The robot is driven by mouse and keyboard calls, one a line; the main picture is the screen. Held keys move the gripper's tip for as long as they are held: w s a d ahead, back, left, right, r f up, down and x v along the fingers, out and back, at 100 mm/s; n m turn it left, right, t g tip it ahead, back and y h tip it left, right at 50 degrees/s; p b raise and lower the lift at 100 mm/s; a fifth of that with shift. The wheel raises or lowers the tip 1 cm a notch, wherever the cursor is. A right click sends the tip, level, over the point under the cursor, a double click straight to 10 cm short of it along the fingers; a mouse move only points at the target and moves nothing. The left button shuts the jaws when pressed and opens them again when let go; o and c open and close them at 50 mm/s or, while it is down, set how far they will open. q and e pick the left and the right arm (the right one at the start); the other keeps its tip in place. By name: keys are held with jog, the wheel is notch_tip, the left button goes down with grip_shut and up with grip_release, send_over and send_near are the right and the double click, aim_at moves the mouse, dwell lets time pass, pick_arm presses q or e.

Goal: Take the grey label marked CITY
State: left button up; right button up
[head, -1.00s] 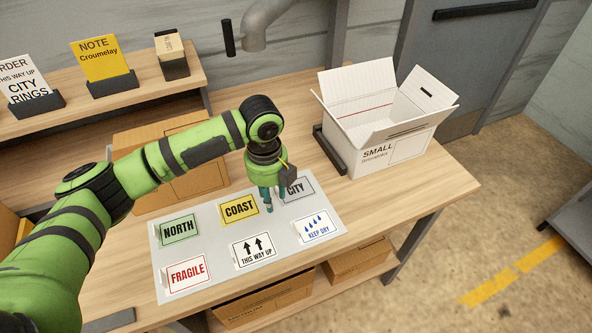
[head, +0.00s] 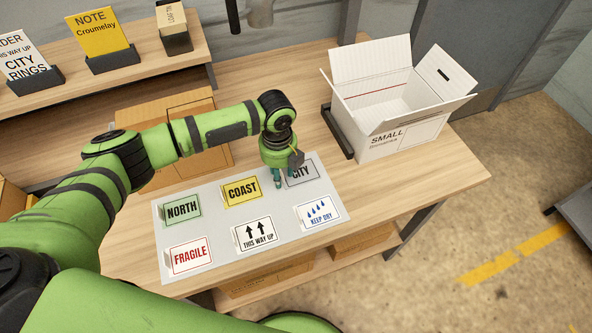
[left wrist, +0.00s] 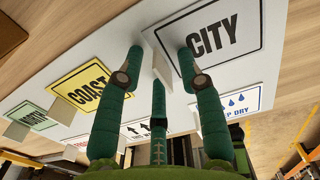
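The grey CITY label (head: 305,172) lies at the back right of a pale sheet (head: 216,229) on the wooden table. In the left wrist view the CITY label (left wrist: 222,38) fills the top, with a pale raised tab (left wrist: 162,68) at its left edge. My left gripper (head: 283,180) points down at that left edge and hides part of it in the head view. In the left wrist view my left gripper (left wrist: 160,58) has its fingers apart, with the tab between them. Contact with the tab cannot be told. My right gripper is not in view.
The COAST label (head: 242,191) lies left of CITY and KEEP DRY (head: 319,213) in front of it. NORTH, FRAGILE and THIS WAY UP share the sheet. An open white SMALL box (head: 395,138) stands to the right. A brown carton (head: 180,165) is behind the sheet.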

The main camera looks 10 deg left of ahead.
pick_arm(q)
jog(key=c, duration=0.7)
grip_shut()
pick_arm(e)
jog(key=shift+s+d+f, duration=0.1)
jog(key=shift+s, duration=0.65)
pick_arm(q)
jog(key=shift+r, duration=0.2)
